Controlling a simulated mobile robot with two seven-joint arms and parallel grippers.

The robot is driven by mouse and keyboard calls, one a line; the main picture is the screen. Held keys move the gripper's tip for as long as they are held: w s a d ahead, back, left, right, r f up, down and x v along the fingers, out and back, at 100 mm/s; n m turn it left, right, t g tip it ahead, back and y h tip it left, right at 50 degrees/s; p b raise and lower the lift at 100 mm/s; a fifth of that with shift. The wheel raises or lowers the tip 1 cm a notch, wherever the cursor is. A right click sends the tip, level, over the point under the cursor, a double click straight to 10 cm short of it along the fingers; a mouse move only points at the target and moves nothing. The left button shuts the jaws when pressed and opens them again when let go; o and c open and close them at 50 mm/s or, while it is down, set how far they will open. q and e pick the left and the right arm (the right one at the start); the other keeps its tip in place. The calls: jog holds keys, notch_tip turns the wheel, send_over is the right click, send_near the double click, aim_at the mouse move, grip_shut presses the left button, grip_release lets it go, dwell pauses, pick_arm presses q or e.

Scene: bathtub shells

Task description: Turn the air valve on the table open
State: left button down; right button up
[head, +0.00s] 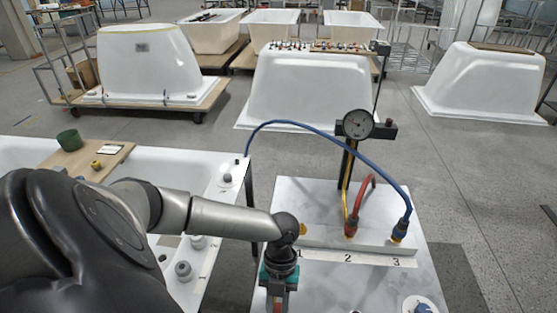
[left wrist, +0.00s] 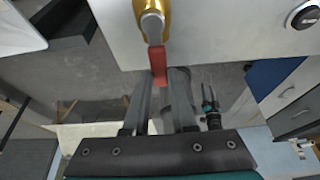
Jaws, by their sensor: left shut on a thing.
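The air valve has a brass body (left wrist: 152,15) with a red lever (left wrist: 158,62), and it sits at the edge of a white surface in the left wrist view. My left gripper (left wrist: 163,78) has its two fingers on either side of the red lever and is shut on it. In the head view my left gripper (head: 278,290) points down at the front left of the white table (head: 320,195). The valve and fingertips are mostly hidden there by my gripper and the frame's lower edge.
A dial gauge (head: 358,124) stands on a post behind the table. A blue hose (head: 335,135) arches to a connector near label 3. A red hose (head: 361,195) stands near label 2. A white tub (head: 215,170) is at left; more tub shells stand behind.

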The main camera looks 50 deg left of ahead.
pick_arm(q)
jog(key=c, duration=0.7)
grip_release()
jog(key=v, duration=1.5)
jog(key=shift+r, duration=0.2)
jog(key=shift+s, duration=0.1)
